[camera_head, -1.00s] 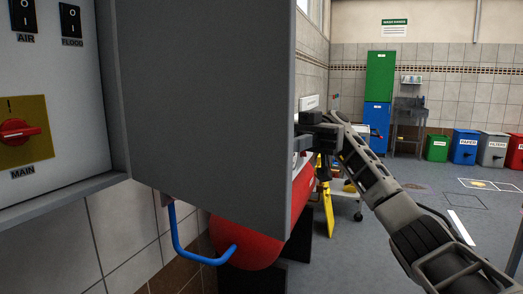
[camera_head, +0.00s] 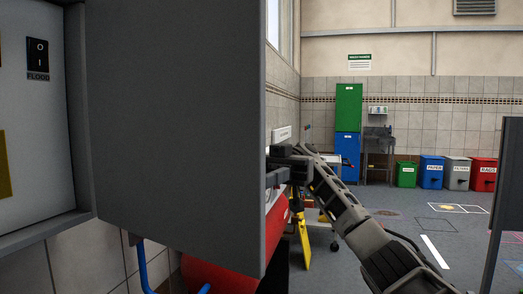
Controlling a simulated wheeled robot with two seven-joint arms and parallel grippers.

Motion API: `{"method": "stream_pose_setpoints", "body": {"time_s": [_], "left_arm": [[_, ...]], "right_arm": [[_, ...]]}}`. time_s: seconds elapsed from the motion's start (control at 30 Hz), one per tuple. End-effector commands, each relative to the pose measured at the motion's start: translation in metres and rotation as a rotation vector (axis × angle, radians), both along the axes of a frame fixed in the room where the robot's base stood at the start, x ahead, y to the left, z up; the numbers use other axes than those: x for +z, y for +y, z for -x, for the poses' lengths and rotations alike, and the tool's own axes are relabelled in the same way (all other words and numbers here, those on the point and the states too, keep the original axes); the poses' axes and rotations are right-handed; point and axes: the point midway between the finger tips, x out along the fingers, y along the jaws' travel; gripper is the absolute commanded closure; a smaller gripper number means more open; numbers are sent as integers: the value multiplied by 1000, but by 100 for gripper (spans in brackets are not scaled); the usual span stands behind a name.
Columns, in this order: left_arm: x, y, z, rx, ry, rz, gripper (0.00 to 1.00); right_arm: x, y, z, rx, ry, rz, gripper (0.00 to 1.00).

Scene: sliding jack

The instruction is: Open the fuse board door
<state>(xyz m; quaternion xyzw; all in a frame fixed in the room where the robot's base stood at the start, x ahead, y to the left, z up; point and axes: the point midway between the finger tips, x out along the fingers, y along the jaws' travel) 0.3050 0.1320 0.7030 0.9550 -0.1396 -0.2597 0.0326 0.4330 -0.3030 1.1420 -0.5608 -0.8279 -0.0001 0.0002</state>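The fuse board door (camera_head: 175,130) is a large grey panel standing open, swung out from the board on the left. Part of the board's inside (camera_head: 30,150) shows beside it, with a black FLOOD switch (camera_head: 38,57) and a sliver of a yellow plate (camera_head: 4,165). My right gripper (camera_head: 280,160) is at the door's right edge, at the far side of the panel. Its fingertips are partly hidden by the door, so I cannot tell whether they grip it. My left gripper is not in view.
Below the door are a red tank (camera_head: 215,277) and a blue pipe (camera_head: 143,268). A yellow floor sign (camera_head: 304,243) stands behind my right arm. Coloured bins (camera_head: 431,172) and a green and blue cabinet (camera_head: 348,108) are at the back. Open floor lies right of centre.

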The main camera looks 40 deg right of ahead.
Motion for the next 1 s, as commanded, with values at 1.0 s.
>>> {"method": "stream_pose_setpoints", "body": {"time_s": [1.0], "left_arm": [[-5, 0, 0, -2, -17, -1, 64]], "right_arm": [[124, 79, 113, 2, -3, 0, 67]]}}
